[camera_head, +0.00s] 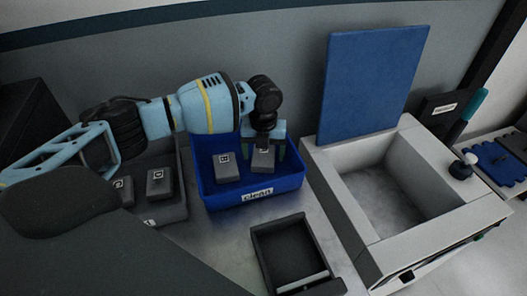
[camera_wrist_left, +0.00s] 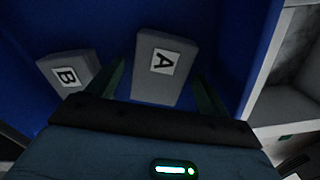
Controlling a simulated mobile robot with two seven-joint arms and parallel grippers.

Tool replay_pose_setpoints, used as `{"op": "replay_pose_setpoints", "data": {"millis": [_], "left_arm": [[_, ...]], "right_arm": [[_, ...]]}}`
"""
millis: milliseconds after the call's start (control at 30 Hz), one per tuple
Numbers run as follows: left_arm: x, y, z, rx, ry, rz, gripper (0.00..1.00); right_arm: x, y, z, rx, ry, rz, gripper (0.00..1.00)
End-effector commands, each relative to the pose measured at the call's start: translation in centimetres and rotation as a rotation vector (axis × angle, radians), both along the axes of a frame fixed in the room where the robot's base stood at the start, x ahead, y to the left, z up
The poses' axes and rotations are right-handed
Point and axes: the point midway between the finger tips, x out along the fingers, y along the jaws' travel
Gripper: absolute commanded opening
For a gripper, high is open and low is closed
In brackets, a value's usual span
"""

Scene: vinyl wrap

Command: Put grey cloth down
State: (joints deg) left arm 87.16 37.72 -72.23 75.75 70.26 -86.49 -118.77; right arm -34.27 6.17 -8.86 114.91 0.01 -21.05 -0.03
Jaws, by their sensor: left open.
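The grey cloth shows as a folded, block-like grey piece labelled A (camera_wrist_left: 160,68). It stands in the blue bin (camera_head: 225,199), whose front label reads "clean". My left gripper (camera_wrist_left: 158,74) is open, with one finger on each side of the A piece and a gap visible beside it. In the head view the left gripper (camera_head: 266,148) reaches down into the bin over the A piece (camera_head: 263,161). A similar grey piece labelled B (camera_wrist_left: 69,73) sits to its left in the bin. My right gripper is not in view.
A dark grey bin (camera_head: 174,212) with pieces labelled C (camera_head: 124,190) and D (camera_head: 160,184) stands left of the blue bin. A small dark tray (camera_head: 288,257) lies in front. A light box with a deep recess (camera_head: 385,200) and an upright blue panel (camera_head: 372,85) are on the right.

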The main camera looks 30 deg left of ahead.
Motion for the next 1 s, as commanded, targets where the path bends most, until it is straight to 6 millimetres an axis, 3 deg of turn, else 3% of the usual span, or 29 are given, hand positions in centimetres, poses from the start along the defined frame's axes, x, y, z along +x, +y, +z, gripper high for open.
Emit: {"op": "replay_pose_setpoints", "data": {"millis": [267,700,1000], "left_arm": [[0.1,0.0,1.3,-0.001,-0.003,0.001,0.80],[0.0,0.0,9.5,-0.001,-0.003,0.000,0.80],[0.0,0.0,12.2,0.000,0.001,0.000,0.80]], "right_arm": [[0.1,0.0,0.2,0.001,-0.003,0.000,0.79],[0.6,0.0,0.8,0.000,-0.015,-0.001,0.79],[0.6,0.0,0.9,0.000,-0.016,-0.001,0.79]]}}
